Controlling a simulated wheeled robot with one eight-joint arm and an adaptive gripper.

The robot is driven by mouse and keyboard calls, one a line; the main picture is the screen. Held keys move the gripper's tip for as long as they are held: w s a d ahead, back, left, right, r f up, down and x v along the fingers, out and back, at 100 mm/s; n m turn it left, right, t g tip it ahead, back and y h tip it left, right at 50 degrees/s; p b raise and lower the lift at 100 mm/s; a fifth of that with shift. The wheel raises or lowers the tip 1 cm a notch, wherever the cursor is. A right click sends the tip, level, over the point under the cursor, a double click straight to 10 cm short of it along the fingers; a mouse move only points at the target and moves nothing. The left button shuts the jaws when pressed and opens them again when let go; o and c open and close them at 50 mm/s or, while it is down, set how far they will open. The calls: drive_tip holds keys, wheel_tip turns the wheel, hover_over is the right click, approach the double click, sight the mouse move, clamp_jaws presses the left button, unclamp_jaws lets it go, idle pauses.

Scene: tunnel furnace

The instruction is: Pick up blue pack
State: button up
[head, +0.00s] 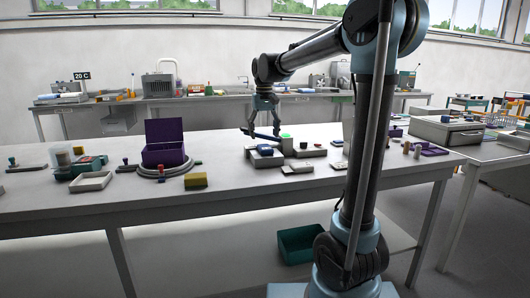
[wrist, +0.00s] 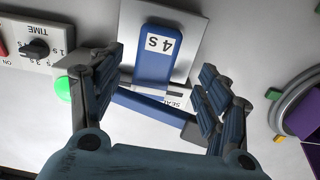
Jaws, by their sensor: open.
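The blue pack (wrist: 153,68) shows in the wrist view as a flat blue slab with a white "4 S" label, lying on a pale grey plate (wrist: 186,32). In the head view the blue pack (head: 265,150) is a small blue patch on a low grey block. My gripper (head: 262,128) is above that block. In the wrist view my gripper (wrist: 161,64) is open, with one finger to each side of the pack's near part. A blue bar (wrist: 150,107) with dark ends crosses between the fingers and the pack. I cannot tell whether anything touches.
A box with a "TIME" dial (wrist: 37,48) and a green button (wrist: 63,90) lie left in the wrist view. The table's front is clear.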

sight(265, 146)
drive_tip(key=shift+w+d+f, duration=0.1)
drive_tip(key=shift+w+f, duration=0.15)
drive_tip(key=shift+f, duration=1.1)
drive_tip(key=shift+w+d+f, duration=0.1)
drive_tip(key=shift+w+f, duration=0.1)
drive_tip(key=shift+f, duration=1.15)
drive_tip(key=c, duration=1.3)
